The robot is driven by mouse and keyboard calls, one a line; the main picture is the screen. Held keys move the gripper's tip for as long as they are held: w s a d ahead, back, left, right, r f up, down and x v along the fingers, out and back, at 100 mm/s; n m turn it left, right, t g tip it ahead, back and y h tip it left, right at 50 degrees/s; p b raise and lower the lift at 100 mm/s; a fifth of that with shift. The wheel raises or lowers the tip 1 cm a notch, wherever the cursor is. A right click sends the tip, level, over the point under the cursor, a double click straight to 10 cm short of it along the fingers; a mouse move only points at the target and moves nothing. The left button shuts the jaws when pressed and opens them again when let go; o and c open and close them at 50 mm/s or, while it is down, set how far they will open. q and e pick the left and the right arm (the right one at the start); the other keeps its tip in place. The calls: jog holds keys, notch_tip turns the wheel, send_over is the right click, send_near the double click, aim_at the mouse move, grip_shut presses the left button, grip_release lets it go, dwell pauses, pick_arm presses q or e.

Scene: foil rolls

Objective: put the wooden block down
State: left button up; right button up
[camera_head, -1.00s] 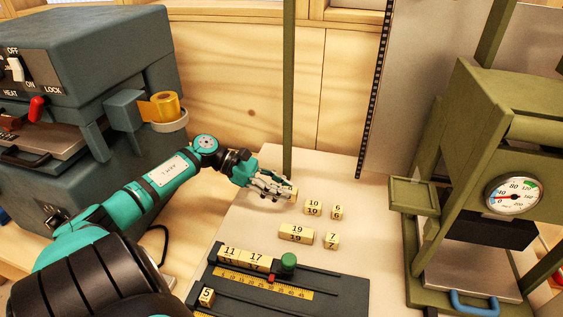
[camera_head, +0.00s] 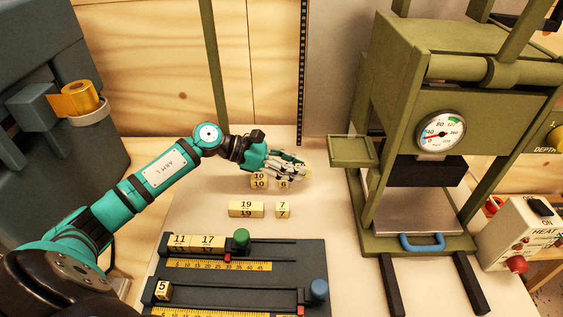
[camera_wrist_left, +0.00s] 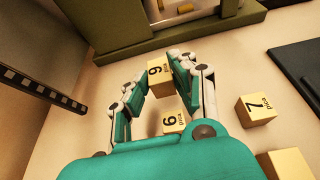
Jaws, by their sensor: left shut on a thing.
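My left gripper (camera_head: 303,171) is shut on a small wooden block (camera_wrist_left: 160,78), held between its fingertips. The block's number reads as 6 or 9 in the left wrist view; in the head view the fingers mostly hide it. A small block marked 6 (camera_head: 284,185) stands on the table just under the fingers, and also shows between them in the left wrist view (camera_wrist_left: 173,122). The block marked 10 (camera_head: 259,182) is left of it. My right gripper is not in view.
Nearer are blocks marked 19 (camera_head: 246,209) and 7 (camera_head: 283,210). A dark measuring board (camera_head: 280,277) holds blocks 11, 17 and 5. A green press (camera_head: 400,110) with a side tray (camera_head: 352,151) stands right. The table between blocks and press is bare.

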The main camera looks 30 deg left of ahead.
pick_arm(q)
jog(key=shift+w+d+r, duration=0.1)
jog(key=shift+w+d, duration=0.1)
jog(key=shift+d, duration=0.15)
notch_tip(320, 180, up, 8)
jog(key=shift+f+p, duration=0.25)
jog(key=shift+p, duration=1)
pick_arm(e)
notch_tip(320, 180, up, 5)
jog(key=p, duration=0.3)
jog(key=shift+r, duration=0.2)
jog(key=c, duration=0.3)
pick_arm(q)
jog(key=s+d, duration=0.3)
jog(key=s, duration=0.4)
jog(key=s+d+n, duration=0.1)
jog(key=s+d, duration=0.2)
jog(key=s, duration=0.4)
jog(key=shift+s+r+t+y, duration=0.2)
jog(key=shift+t+y, duration=0.2)
